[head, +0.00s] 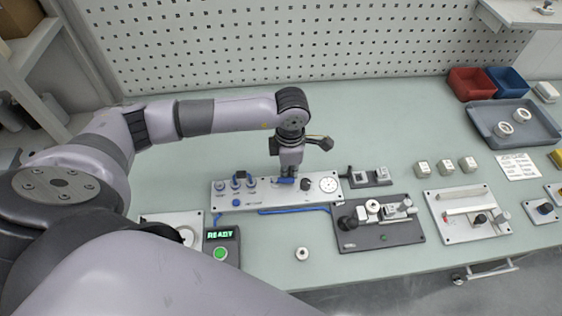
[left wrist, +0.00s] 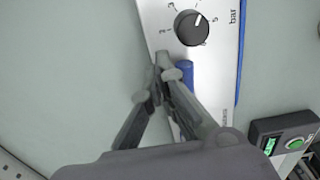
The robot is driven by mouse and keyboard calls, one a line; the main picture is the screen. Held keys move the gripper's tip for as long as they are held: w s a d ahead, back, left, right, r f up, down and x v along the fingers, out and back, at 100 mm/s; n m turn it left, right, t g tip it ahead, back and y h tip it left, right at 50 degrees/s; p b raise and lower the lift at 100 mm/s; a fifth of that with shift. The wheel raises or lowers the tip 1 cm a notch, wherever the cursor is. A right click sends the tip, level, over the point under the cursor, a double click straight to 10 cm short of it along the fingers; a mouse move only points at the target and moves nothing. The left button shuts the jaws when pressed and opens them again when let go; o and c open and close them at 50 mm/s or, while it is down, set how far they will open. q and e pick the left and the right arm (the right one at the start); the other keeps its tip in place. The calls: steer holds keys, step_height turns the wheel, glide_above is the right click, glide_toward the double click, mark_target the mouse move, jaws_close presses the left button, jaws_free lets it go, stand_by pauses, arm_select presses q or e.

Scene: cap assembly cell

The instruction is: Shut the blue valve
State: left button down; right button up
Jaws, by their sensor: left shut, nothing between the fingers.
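The blue valve (head: 284,181) is a small blue lever on the white control panel (head: 262,203), left of a black knob (head: 306,184). The lever seems to lie along the panel's length. It also shows in the left wrist view (left wrist: 186,72), partly hidden behind a finger. My left gripper (head: 289,172) points down at the valve; its fingers are together and empty. In the left wrist view the fingertips (left wrist: 167,66) are right beside the blue lever; I cannot tell whether they touch it. My right gripper is not in view.
Several blue fittings (head: 236,183) stand on the panel's left part, a gauge (head: 328,184) on its right. A blue hose (head: 290,211) runs along its front. A box reading READY (head: 221,246) stands at front left. A dark fixture (head: 380,235) is to the right. The bench behind is clear.

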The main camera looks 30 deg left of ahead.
arm_select(q)
steer(key=shift+r, duration=0.3)
stand_by(0.4)
steer(key=shift+s+d, duration=0.25)
steer(key=shift+s, duration=0.15)
steer(key=shift+s+d+f, duration=0.1)
steer(key=shift+s, duration=0.1)
steer(key=shift+s+d, duration=0.15)
steer(key=shift+s, duration=0.15)
steer(key=shift+d, duration=0.1)
